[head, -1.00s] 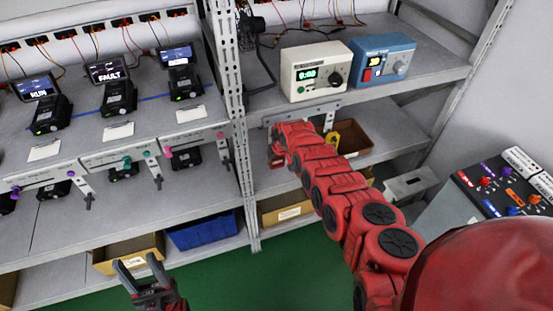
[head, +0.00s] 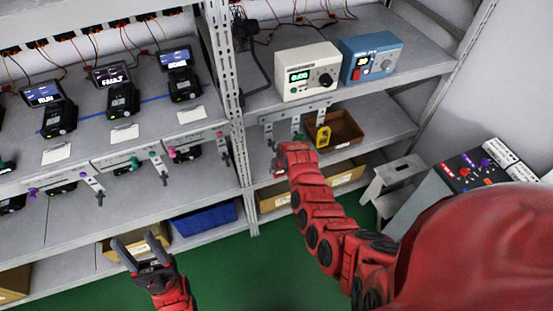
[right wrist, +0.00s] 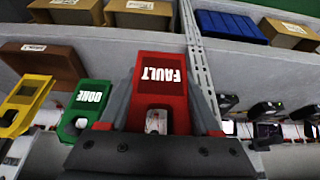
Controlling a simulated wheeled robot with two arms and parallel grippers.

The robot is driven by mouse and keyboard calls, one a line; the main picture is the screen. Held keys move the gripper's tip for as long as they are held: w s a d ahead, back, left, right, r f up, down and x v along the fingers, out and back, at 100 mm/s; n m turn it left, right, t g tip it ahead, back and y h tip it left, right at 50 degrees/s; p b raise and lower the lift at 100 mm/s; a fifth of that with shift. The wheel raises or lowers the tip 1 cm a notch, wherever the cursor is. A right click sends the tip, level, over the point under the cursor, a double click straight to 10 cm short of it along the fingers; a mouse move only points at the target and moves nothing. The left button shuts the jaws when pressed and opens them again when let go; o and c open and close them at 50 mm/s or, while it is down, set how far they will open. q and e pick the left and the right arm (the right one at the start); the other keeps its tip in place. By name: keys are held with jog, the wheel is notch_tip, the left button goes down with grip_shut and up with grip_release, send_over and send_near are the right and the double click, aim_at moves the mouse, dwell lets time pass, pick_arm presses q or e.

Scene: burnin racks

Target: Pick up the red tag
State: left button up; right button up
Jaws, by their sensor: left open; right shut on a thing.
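The red tag (right wrist: 160,92), marked FAULT, sits between the two fingers of my right gripper (right wrist: 158,108) in the right wrist view. That gripper is shut on it. In the head view my right arm reaches to the front of the right rack's middle shelf, and its own links largely hide the gripper there. A green tag marked DONE (right wrist: 87,106) and a yellow tag (right wrist: 24,103) are beside the red one; the yellow tag also shows in the head view (head: 323,136). My left gripper (head: 137,250) is open and empty, low in front of the left rack.
A metal hook rail (head: 296,116) runs under the upper shelf, below a cream meter box (head: 308,72) and a blue box (head: 376,58). A brown bin (head: 344,127) stands behind the tags. A step stool (head: 398,170) and a control console (head: 462,185) are at the right.

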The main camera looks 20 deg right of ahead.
jog(key=s, duration=0.9)
jog(key=shift+s+d, duration=0.2)
jog(key=shift+s, duration=0.15)
dwell(0.4)
